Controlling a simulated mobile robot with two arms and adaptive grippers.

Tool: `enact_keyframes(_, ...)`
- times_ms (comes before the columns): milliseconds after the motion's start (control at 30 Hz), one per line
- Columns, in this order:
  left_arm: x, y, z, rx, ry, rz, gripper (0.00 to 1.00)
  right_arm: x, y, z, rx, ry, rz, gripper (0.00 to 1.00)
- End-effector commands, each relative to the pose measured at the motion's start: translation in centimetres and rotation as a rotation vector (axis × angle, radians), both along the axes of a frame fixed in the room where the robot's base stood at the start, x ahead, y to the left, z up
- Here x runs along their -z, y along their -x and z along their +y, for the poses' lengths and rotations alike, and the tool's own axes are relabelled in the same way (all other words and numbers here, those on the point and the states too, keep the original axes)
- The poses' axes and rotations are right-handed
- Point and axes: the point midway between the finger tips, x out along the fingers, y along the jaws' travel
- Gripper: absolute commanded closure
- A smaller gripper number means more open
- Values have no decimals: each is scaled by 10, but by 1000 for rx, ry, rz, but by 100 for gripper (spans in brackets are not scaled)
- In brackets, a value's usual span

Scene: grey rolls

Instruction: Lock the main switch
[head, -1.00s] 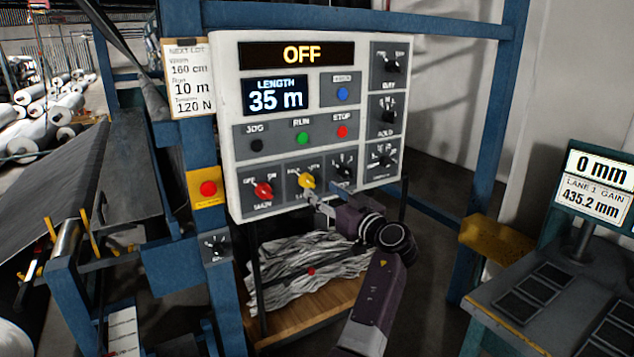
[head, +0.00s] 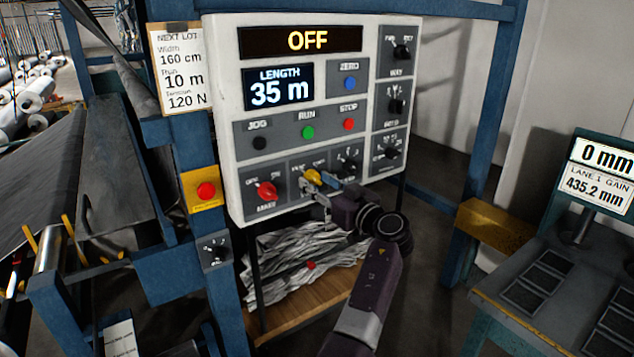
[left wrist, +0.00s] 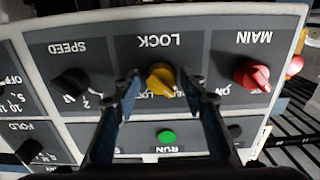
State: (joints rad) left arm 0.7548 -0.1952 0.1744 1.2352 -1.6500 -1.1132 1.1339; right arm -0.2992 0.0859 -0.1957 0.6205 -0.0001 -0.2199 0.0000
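The red MAIN knob (head: 267,191) is at the lower left of the white control panel (head: 232,120). It also shows in the left wrist view (left wrist: 252,75), which is upside down. The yellow LOCK knob (head: 312,177) is just right of MAIN. In the left wrist view the LOCK knob (left wrist: 160,77) lies between the fingertips of my left gripper (left wrist: 160,82). The fingers are apart, with a small gap showing on each side of the knob. In the head view my left gripper (head: 318,190) reaches the LOCK knob from below right. My right gripper is not in view.
The black SPEED knob (head: 347,166) sits close right of LOCK. The panel's OFF display (head: 300,41) is lit. JOG, RUN and STOP buttons are in the row above the knobs. A red button on a yellow box (head: 205,191) is on the blue post at left.

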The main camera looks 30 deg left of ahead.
Motion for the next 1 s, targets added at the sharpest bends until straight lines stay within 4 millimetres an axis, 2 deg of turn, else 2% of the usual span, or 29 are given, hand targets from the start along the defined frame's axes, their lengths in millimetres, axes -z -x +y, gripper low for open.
enact_keyframes(33, 0, 0, 0, 0, 0, 0, 69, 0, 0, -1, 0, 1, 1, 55)
enact_keyframes(300, 0, 0, 0, 0, 0, 0, 97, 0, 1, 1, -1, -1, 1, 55)
enact_keyframes(667, 0, 0, 1, -1, -28, 61, 97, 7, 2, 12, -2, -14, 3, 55)
enact_keyframes(1000, 0, 1, 2, -2, -128, 298, 97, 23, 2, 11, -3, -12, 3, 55)
